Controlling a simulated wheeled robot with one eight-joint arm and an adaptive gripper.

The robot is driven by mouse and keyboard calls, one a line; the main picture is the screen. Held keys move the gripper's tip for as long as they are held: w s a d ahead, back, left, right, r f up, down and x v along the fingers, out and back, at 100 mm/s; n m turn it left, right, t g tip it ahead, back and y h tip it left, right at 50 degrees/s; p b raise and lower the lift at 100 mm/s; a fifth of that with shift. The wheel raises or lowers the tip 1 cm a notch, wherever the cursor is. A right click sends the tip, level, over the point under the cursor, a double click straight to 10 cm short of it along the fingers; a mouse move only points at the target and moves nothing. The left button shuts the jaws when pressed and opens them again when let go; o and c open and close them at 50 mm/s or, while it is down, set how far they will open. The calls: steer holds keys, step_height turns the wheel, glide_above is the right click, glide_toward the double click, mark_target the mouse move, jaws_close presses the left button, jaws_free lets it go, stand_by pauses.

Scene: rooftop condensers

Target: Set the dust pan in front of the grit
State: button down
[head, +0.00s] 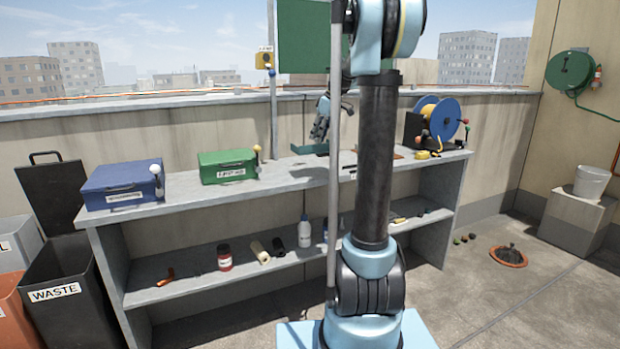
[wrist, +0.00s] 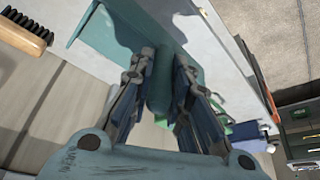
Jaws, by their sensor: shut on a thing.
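My gripper (head: 320,132) is above the back of the workbench, its fingers pointing down. It is shut on the handle of the teal dust pan (head: 308,149). In the wrist view the handle (wrist: 163,85) lies between the two fingers, and the flat teal pan (wrist: 95,28) reaches to the upper left. In the head view the pan is just over the bench top; I cannot tell whether it touches it.
A blue box (head: 122,190) and green box (head: 228,172) stand on the bench (head: 285,182), with a blue cable reel (head: 450,118) at its right end. A brush (wrist: 25,32) lies near the pan. The floor around the heap is mostly clear; a plinth (head: 575,222) stands behind.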

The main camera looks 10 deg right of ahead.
steer(key=shift+f, duration=5.05)
steer(key=c, duration=1.5)
jaws_free()
steer(key=v, duration=1.2)
steer(key=shift+s, duration=0.1)
